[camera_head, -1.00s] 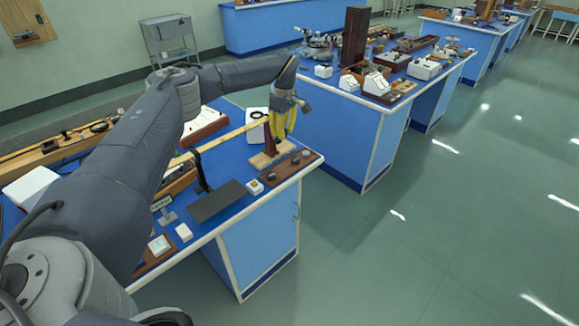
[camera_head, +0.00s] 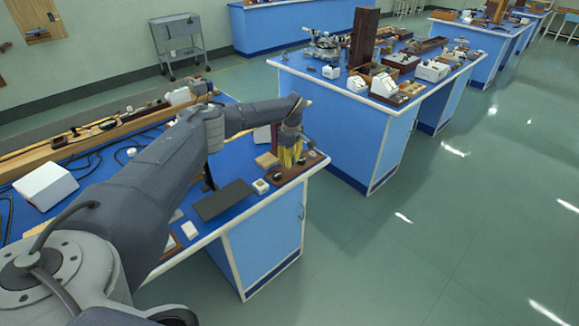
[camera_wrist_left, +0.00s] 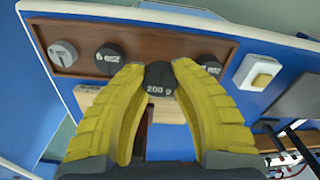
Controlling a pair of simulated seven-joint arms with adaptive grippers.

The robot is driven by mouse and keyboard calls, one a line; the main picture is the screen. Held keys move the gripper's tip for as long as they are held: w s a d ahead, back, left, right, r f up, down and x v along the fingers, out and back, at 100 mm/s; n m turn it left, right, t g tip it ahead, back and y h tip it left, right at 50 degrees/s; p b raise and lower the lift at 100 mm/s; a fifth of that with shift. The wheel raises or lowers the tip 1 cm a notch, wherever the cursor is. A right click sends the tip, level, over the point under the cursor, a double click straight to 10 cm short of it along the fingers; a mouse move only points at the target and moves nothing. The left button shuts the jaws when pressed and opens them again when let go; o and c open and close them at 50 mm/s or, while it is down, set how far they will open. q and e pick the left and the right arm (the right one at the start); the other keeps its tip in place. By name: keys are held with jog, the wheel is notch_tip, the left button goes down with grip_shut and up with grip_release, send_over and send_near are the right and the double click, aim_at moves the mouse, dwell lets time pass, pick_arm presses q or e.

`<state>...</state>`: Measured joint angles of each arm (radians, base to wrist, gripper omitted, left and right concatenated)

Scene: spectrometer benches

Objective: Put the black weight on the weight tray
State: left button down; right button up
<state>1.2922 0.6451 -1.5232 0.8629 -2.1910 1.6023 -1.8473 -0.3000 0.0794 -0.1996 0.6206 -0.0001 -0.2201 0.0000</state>
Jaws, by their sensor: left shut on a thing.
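My left gripper (camera_head: 289,160) has its yellow fingers pointing down over the brown wooden weight tray (camera_head: 318,157) at the bench's near right corner. In the wrist view, the gripper (camera_wrist_left: 160,82) is shut on a black weight (camera_wrist_left: 159,77) marked 200 g. That weight overlaps the edge of the tray (camera_wrist_left: 145,40); I cannot tell whether it touches the tray. A grey weight (camera_wrist_left: 63,53) and two black weights (camera_wrist_left: 109,58) (camera_wrist_left: 210,66) sit on the tray, either side of the held one. The held weight is not clear in the head view. My right gripper is not in view.
A small white block with a yellowish top (camera_wrist_left: 257,73) stands beside the tray. A dark flat plate (camera_head: 224,200) lies beyond it. A light wooden board (camera_head: 267,160) lies behind the tray, close to the fingers. Open floor is in front of the bench.

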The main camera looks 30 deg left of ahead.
aim_at(290, 170)
pick_arm(q)
jog(key=shift+f, duration=1.5)
jog(key=shift+f, duration=0.15)
jog(key=c, duration=1.4)
grip_release()
jog(key=shift+c, duration=0.2)
